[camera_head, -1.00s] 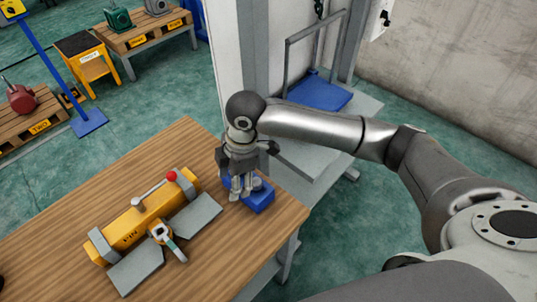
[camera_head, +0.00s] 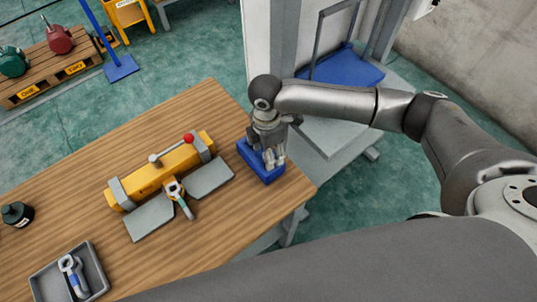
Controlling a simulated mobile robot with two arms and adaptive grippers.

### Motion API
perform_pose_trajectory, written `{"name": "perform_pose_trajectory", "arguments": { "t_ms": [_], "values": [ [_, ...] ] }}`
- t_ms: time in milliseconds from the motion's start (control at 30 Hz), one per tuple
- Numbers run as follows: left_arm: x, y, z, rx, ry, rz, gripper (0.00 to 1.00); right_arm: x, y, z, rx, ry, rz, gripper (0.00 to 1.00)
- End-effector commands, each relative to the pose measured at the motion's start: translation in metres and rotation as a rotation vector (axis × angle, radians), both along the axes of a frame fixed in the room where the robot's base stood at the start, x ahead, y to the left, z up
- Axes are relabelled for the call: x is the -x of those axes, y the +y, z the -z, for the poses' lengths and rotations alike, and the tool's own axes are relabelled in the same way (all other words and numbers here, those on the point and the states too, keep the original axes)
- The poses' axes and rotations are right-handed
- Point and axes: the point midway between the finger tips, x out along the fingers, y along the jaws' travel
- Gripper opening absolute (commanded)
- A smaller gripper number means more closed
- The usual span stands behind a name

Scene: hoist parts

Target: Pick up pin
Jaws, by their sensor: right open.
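My right gripper (camera_head: 275,165) points down over a small blue block (camera_head: 249,153) near the right end of the wooden table. It is open, with its fingertips at or just above the block's top. I cannot make out a separate pin; anything between the fingers is hidden by them. A yellow fixture (camera_head: 150,178) with grey clamps and a red-knobbed lever (camera_head: 189,138) lies left of the block. My left gripper is not in view.
A grey tray (camera_head: 92,260) with a metal shackle (camera_head: 72,270) in it stands at the table's front left. The table (camera_head: 190,105) is bare behind the fixture. A grey wall and a blue-topped stand (camera_head: 350,70) are beyond my right arm.

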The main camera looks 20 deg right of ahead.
Motion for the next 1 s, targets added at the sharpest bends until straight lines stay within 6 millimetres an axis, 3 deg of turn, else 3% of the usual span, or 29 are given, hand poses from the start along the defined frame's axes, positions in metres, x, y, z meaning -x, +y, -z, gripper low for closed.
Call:
{"name": "perform_pose_trajectory", "arguments": {
  "t_ms": [200, 433, 833, 1000],
  "values": [
    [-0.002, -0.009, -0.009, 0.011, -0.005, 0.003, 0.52, 0.001, 0.0, 0.021, 0.0, 0.0, -0.001, 0.54],
    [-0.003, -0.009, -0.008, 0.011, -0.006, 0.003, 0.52, 0.001, 0.0, 0.023, 0.0, -0.002, -0.001, 0.54],
    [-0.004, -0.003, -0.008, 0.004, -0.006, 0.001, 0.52, 0.001, 0.0, 0.023, 0.0, -0.002, -0.001, 0.03],
    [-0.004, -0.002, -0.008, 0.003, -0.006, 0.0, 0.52, 0.0, 0.0, 0.022, -0.002, -0.003, -0.001, 0.0]
  ]
}}
